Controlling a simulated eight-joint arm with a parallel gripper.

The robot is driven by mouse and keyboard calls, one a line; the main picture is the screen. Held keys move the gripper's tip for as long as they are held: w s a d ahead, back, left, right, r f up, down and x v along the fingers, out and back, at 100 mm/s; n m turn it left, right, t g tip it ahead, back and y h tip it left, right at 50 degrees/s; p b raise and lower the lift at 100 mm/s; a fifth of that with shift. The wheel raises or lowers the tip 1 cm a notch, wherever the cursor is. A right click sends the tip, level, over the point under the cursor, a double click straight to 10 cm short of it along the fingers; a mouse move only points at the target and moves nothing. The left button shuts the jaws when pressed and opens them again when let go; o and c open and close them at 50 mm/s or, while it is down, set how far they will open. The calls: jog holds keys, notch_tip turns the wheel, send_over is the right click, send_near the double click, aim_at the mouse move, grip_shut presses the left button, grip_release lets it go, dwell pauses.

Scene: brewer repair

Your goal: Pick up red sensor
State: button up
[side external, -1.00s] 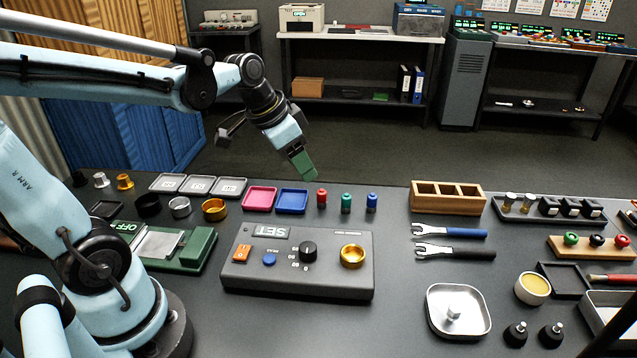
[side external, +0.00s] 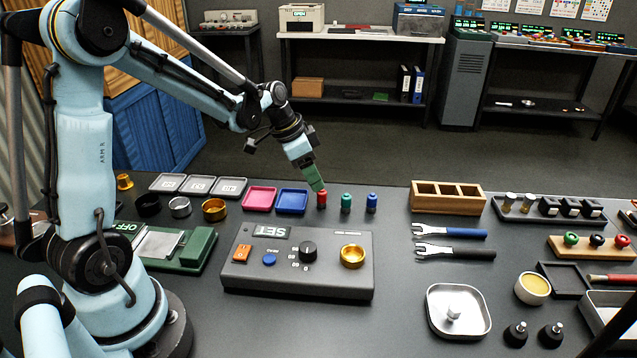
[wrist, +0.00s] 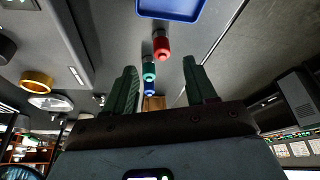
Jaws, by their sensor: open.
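The red sensor (side external: 322,200) is a small upright cylinder on the bench, right of the blue tray. My gripper (side external: 318,186) has green fingers and reaches down to the top of the red sensor in the side view. In the wrist view my gripper (wrist: 160,66) is open, with nothing held. The red sensor (wrist: 162,46) shows there just beyond the fingertips, roughly in line with the gap between them. I cannot tell whether a finger touches it.
A green sensor (side external: 346,203) and a blue sensor (side external: 371,202) stand in a row to the right. The blue tray (side external: 293,211) and pink tray (side external: 246,208) lie to the left. A grey control box (side external: 338,292) is in front.

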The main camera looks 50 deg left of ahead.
aim_at(321, 192)
jog(key=shift+x, duration=2.8)
jog(key=shift+a+f, duration=0.1)
jog(key=shift+a, duration=0.1)
jog(key=shift+c, duration=0.3)
grip_shut()
